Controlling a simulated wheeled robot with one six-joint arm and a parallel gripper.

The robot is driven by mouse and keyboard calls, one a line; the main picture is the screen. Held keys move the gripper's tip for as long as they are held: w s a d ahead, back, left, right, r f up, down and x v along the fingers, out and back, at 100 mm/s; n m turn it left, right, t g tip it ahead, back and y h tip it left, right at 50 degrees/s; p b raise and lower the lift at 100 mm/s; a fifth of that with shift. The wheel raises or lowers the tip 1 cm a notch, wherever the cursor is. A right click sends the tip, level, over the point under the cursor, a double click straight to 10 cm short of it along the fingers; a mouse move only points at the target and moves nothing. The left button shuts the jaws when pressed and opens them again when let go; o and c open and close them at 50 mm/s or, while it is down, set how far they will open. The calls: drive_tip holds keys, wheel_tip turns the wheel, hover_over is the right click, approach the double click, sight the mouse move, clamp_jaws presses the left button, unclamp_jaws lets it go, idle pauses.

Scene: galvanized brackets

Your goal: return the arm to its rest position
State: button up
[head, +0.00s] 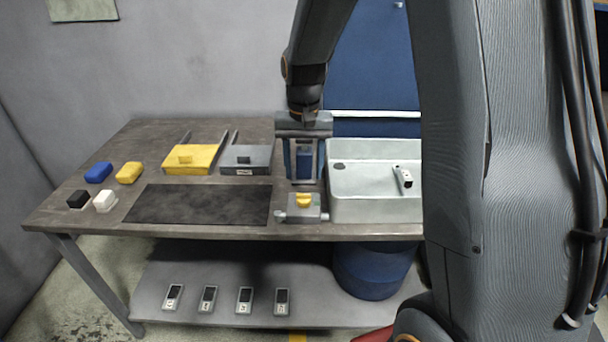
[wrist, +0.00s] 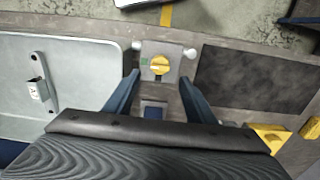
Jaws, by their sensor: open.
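My gripper (head: 304,180) hangs fingers-down over the back of the table, between the grey drawer unit and the white tray. It is open, with two blue fingers apart. In the wrist view my gripper (wrist: 160,78) shows both fingers spread, with nothing gripped between them. A grey fixture with a yellow knob (head: 303,200) stands at the table's front edge, just in front of the fingers; the knob also shows in the wrist view (wrist: 159,65). A blue block-like thing (head: 304,162) shows between the fingers, partly hidden.
The white tray (head: 375,213) holds a small metal bracket (head: 403,178). A yellow drawer unit (head: 193,160), a grey one (head: 247,160) and a dark mat (head: 200,204) lie left. Several small blocks sit farther left.

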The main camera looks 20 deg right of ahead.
idle(0.4)
drive_tip(key=s+f+n+t+b, duration=0.1)
drive_tip(key=s+n, duration=0.2)
drive_tip(key=s, duration=1.4)
drive_tip(key=shift+f+n, duration=0.25)
drive_tip(key=shift+n, duration=0.15)
drive_tip(key=shift+a, duration=0.1)
